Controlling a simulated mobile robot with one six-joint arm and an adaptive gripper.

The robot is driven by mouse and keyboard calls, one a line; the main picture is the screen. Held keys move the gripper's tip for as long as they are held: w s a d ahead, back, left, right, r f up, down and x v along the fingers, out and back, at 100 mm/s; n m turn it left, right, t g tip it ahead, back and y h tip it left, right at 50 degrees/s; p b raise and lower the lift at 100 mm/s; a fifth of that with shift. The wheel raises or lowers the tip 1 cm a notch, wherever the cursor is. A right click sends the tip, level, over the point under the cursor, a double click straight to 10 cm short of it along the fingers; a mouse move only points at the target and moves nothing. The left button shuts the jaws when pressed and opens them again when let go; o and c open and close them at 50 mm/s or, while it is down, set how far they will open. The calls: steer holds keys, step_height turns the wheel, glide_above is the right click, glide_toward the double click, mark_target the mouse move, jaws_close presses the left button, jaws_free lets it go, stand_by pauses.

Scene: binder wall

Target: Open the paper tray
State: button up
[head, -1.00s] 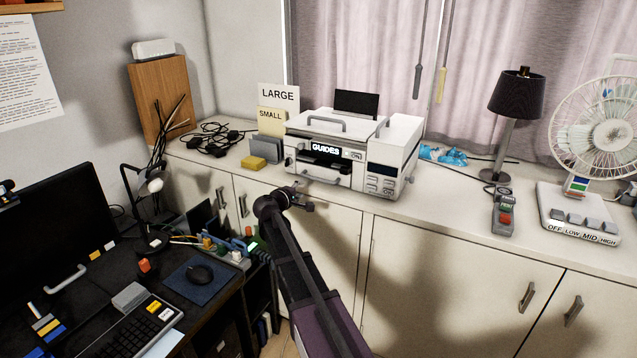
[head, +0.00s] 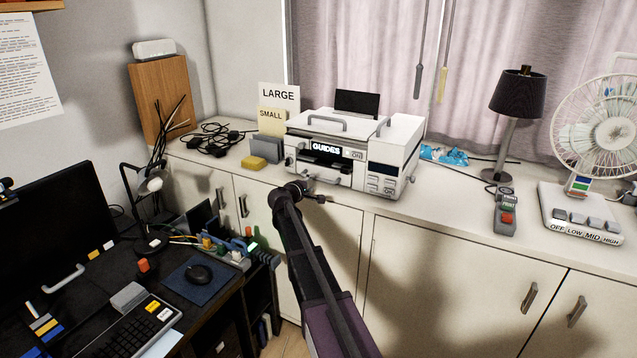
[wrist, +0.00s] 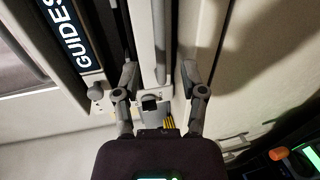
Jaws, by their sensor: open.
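The white printer (head: 345,150), with a "GUIDES" label on its front, stands on the counter. Its paper tray (head: 322,178) is at the lower front, with a grey bar handle, partly close behind my gripper. My gripper (head: 316,197) is just in front of and below the tray front. In the wrist view my gripper (wrist: 160,72) is open, its two fingers spread to either side of a pale grey bar (wrist: 160,35) that looks like the tray handle. Whether either finger touches it I cannot tell. The "GUIDES" label (wrist: 66,35) shows at the upper left there.
A yellow block (head: 254,162) and card signs (head: 279,97) stand left of the printer. A lamp (head: 517,100), a remote (head: 505,212) and a fan (head: 607,115) are to the right. The desk (head: 215,275) is at lower left, near my arm.

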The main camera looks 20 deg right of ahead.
mark_target(319, 179)
steer(key=shift+b+x, duration=0.6)
steer(key=shift+x, duration=2.85)
